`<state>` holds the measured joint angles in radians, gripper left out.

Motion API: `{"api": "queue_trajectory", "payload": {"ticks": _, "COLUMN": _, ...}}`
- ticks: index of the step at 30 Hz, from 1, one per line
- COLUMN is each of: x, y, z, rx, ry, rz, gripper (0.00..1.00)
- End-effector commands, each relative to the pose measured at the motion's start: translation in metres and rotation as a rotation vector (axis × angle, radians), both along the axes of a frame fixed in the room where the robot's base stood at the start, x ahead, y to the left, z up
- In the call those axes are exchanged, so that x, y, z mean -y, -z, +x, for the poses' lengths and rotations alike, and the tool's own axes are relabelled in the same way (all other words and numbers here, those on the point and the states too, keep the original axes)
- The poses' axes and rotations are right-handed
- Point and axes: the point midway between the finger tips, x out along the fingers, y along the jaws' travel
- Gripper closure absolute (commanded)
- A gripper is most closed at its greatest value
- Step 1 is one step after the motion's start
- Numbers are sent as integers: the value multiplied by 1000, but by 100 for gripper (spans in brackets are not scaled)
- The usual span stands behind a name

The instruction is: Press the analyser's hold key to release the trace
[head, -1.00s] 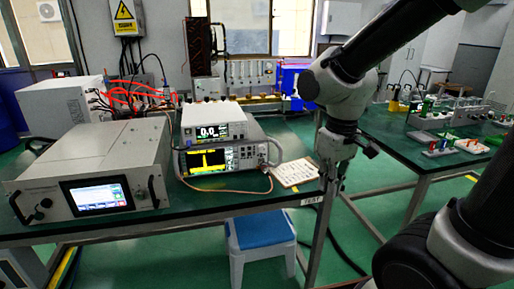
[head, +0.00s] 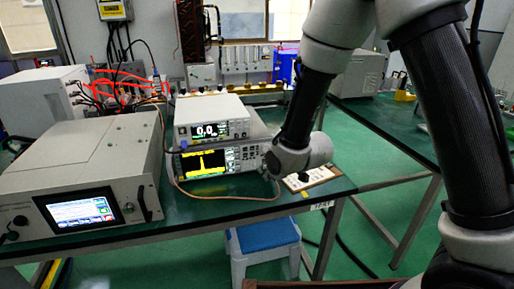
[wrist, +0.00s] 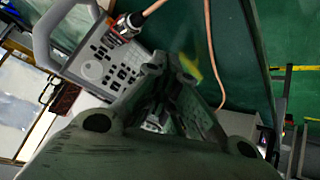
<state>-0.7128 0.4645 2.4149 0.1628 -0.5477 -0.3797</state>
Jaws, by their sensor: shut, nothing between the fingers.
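The analyser (head: 203,163) stands on the green bench in the head view, its screen lit with a yellow trace and a tall peak. A smaller meter reading 0.0 (head: 208,131) rests on top of it. In the wrist view the analyser's key panel (wrist: 115,65) shows tilted at the upper left, with rows of small keys; I cannot tell which is the hold key. My gripper (wrist: 168,75) is shut and empty, beside the panel's lower right in that view. I cannot tell whether it touches anything. In the head view my wrist hides the gripper and the analyser's right end.
A grey instrument with a lit touchscreen (head: 78,212) stands left of the analyser. A pinkish cable (wrist: 210,50) runs from the analyser's front and loops over the bench. A blue-topped stool (head: 265,235) stands below the front edge.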

Motion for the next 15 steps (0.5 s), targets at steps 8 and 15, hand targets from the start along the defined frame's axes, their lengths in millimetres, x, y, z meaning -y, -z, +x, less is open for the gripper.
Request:
{"api": "queue_trajectory", "payload": {"ticks": 8, "x": -1, "y": -3, "z": 3, "rx": 21, "ry": -12, "rz": -2, "gripper": 100}}
{"api": "queue_trajectory", "payload": {"ticks": 15, "x": -2, "y": -3, "z": 7, "rx": 20, "ry": -12, "rz": -3, "gripper": 100}}
